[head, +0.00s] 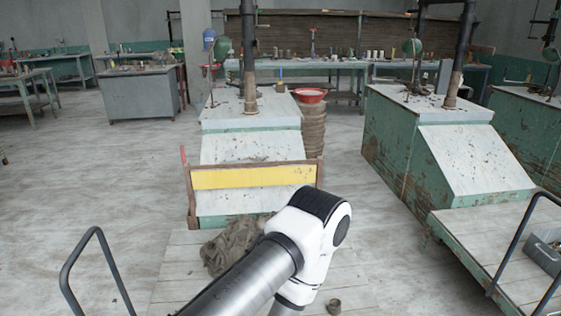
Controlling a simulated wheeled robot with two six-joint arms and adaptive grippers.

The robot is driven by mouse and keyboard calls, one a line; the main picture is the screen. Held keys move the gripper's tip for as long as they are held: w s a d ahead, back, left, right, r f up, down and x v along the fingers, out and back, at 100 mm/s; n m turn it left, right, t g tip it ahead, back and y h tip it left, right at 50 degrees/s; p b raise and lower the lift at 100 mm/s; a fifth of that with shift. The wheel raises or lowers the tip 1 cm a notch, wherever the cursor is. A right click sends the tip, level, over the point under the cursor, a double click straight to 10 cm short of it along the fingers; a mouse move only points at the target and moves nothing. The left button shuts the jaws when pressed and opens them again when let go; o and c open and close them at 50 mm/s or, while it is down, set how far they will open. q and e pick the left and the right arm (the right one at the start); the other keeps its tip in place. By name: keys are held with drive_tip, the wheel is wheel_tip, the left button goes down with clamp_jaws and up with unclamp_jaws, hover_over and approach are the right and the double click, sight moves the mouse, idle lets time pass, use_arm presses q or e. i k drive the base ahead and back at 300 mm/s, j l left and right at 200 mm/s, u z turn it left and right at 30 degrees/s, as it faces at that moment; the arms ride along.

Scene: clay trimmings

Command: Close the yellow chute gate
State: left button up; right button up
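The yellow gate (252,177) is a flat board set across the sloping white chute (235,147) in the middle of the head view. It sits between two brown wooden posts, a left post (191,200) and a right post (320,172). Pale chute surface (235,201) shows below the yellow board, so there is an open gap under it. The left post has a red tip (183,154). One of my arms rises from the bottom, bends in front of the chute's lower right and runs back down out of frame. Neither gripper shows.
A brown clay-like heap (232,243) lies below the chute, beside my arm. A small brown pot (334,306) is on the floor. A second green bench with a slope (475,160) stands right. Dark rails (95,262) stand at lower left and right. Floor between the benches is clear.

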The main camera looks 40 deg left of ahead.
sight(220, 178)
drive_tip(key=u, duration=1.8)
drive_tip(key=k+j+u, duration=0.1)
drive_tip(key=j+u, duration=0.25)
drive_tip(key=u, duration=0.15)
drive_tip(key=j+u, duration=0.75)
drive_tip(key=u, duration=0.25)
drive_tip(key=i+j+u, duration=0.15)
drive_tip(key=j+u, duration=0.3)
drive_tip(key=i+j+z, duration=0.25)
drive_tip(key=i, duration=0.25)
drive_tip(key=i+j+z, duration=0.2)
drive_tip(key=i, duration=0.3)
drive_tip(key=i+j+z, duration=0.25)
drive_tip(key=i+j, duration=0.15)
drive_tip(key=i+l+z, duration=0.35)
drive_tip(key=i, duration=0.3)
drive_tip(key=i+z, duration=0.35)
drive_tip(key=i, duration=0.3)
drive_tip(key=i+z, duration=0.35)
drive_tip(key=i, duration=0.3)
drive_tip(key=i+j+z, duration=0.35)
drive_tip(key=i, duration=0.3)
drive_tip(key=i+z, duration=0.25)
drive_tip(key=i, duration=0.55)
drive_tip(key=i+j+z, duration=0.15)
drive_tip(key=i+z, duration=0.15)
drive_tip(key=i, duration=0.45)
